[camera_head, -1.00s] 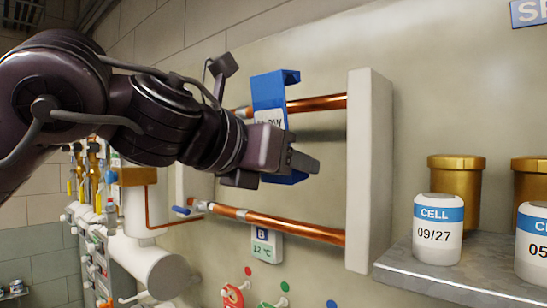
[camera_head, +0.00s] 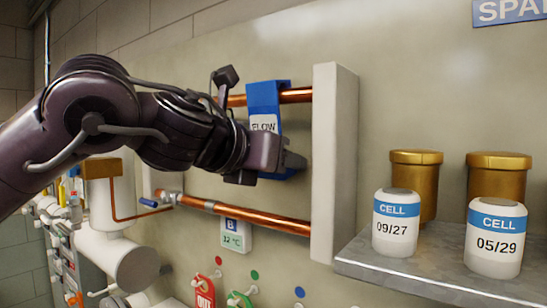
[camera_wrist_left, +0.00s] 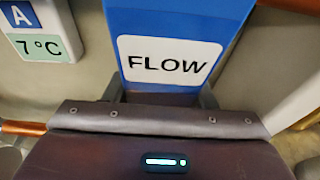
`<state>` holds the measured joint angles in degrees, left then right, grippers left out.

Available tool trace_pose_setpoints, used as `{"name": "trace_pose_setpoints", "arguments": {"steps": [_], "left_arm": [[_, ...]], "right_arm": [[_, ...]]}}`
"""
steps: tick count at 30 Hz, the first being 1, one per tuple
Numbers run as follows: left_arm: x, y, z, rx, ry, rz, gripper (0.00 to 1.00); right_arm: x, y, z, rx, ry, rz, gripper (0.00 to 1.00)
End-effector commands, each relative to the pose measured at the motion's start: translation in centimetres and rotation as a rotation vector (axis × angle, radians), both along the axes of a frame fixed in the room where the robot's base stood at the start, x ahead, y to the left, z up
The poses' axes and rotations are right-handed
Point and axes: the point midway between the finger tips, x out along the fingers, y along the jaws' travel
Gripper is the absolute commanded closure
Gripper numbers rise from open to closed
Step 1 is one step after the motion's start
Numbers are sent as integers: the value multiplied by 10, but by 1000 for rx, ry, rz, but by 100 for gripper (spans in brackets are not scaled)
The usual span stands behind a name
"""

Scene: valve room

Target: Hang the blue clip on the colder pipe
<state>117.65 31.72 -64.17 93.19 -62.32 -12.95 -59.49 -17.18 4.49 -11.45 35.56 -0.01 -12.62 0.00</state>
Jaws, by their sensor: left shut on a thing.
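The blue clip (camera_head: 264,97), with a white FLOW label, is held upright by my left gripper (camera_head: 287,160) at its lower part. The clip's bent top is level with the upper copper pipe (camera_head: 296,95) and appears over it; I cannot tell if it rests on it. In the left wrist view the clip (camera_wrist_left: 175,15) stands between the fingers of my left gripper (camera_wrist_left: 160,97). Tag A (camera_wrist_left: 42,30) reads 7 °C there; my arm hides it in the head view. Tag B (camera_head: 232,236), below the lower copper pipe (camera_head: 260,219), reads 12 °C. My right gripper is out of view.
A pale upright post (camera_head: 335,160) holds the pipes' right ends. A grey shelf (camera_head: 420,275) at the right bears two CELL jars (camera_head: 397,225) and brass cups (camera_head: 415,170). Red (camera_head: 205,290) and green (camera_head: 240,300) tags hang below. White pipework (camera_head: 115,250) stands at left.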

Motion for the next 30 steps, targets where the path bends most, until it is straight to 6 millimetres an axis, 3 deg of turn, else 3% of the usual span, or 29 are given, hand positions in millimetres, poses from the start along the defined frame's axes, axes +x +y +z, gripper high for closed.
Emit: {"name": "trace_pose_setpoints", "arguments": {"steps": [11,12,18,26,30], "left_arm": [[0,0,-2,-1,-1,0,73],[0,0,-2,-1,-1,0,47],[0,0,-2,-1,0,0,24],[-1,1,-2,0,0,0,24],[-12,9,-1,-3,-3,0,24]], "right_arm": [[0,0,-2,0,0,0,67],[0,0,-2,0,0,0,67],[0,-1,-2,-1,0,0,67],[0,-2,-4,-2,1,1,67],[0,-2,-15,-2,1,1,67]]}}
